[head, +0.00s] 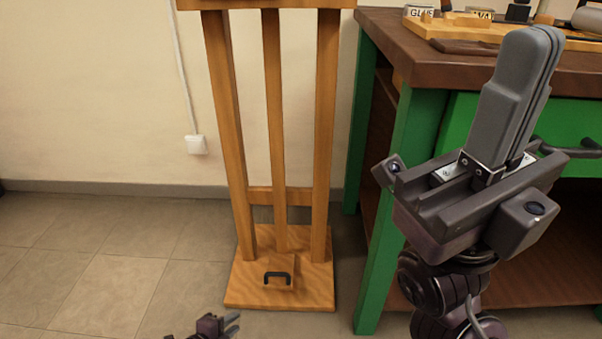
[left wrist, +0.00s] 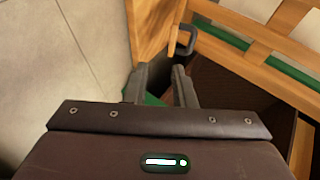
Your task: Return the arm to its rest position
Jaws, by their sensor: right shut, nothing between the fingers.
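My right gripper (head: 535,40) stands large at the right of the head view, fingers pointing up and pressed together with nothing between them. It is in front of the green workbench and apart from the things on its top. My left gripper (head: 232,325) shows only in part at the bottom edge of the head view, low over the floor. In the left wrist view its two fingers (left wrist: 160,85) are apart, with nothing held between them.
A wooden stand (head: 280,130) with a base and black handle (head: 277,278) stands against the wall. The green workbench (head: 400,170) with a brown top is at right, carrying labelled tins (head: 420,12) and boards. Tiled floor (head: 110,285) is clear at left.

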